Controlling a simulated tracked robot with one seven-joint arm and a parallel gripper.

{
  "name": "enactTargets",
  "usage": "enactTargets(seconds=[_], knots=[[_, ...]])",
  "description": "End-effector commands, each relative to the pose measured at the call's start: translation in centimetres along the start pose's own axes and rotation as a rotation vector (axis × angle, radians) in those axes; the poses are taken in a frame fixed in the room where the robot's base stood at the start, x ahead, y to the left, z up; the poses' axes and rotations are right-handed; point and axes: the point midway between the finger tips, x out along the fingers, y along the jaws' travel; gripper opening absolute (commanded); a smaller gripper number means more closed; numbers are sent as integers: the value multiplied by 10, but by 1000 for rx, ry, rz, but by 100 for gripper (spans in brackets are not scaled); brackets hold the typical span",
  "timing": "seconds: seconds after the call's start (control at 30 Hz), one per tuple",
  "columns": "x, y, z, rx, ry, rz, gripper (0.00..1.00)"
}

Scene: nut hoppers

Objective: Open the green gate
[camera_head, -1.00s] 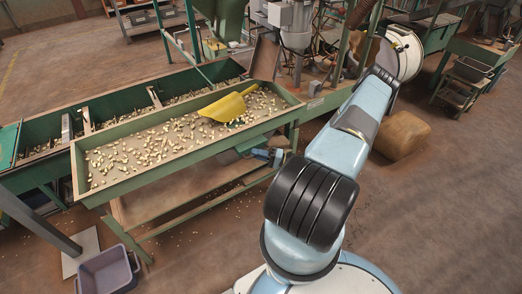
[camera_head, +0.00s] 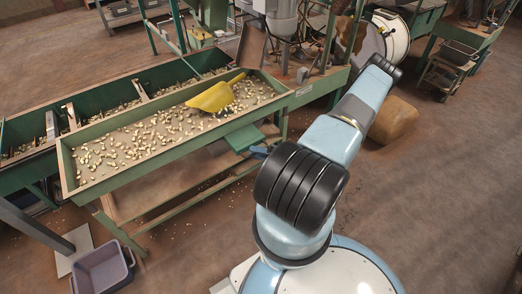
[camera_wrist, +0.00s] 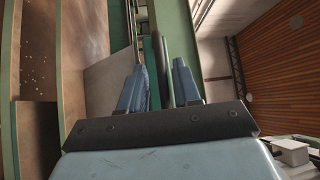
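The nut trough (camera_head: 185,150) is green with a pale floor. A light green flat panel (camera_head: 242,138), apparently the green gate, juts out below its near side, close to the right end. My gripper (camera_head: 261,151) is beside this panel, partly hidden behind my arm. In the wrist view, the two blue fingers of my gripper (camera_wrist: 161,82) stand apart on either side of a dark bar (camera_wrist: 160,55). Whether they press on the bar is unclear. Green surfaces lie behind the fingers.
A yellow scoop (camera_head: 216,95) lies in the trough among scattered nuts. A lower wooden shelf (camera_head: 165,192) is under it. A purple-grey bin (camera_head: 102,269) stands on the floor at lower left, and a brown sack (camera_head: 393,120) at right. Floor in front is clear.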

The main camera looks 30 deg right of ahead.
Motion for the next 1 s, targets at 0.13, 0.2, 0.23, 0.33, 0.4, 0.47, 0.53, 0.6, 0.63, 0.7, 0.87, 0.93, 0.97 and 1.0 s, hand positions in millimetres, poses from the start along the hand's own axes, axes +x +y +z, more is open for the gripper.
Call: enactTargets(seconds=[0.13,0.2,0.23,0.33,0.4,0.47,0.53,0.6,0.63,0.7,0.87,0.93,0.97,1.0], knots=[[-2,-1,0,-1,1,-1,32],[-6,-1,-1,-1,1,-1,32],[-8,-1,-1,-1,1,-1,32],[-22,-1,-1,-2,3,-1,32],[-35,0,-1,-3,3,0,32],[-47,0,-1,-2,3,0,32],[-61,0,-1,-2,3,0,32],[-75,1,-1,-2,3,1,32],[-81,1,-1,-1,4,1,32],[-94,1,-1,-2,2,0,32],[-119,1,-1,0,2,1,32],[-126,1,-1,-1,1,1,32],[-129,1,-1,-1,1,1,32],[-132,1,-1,-1,1,1,32]])
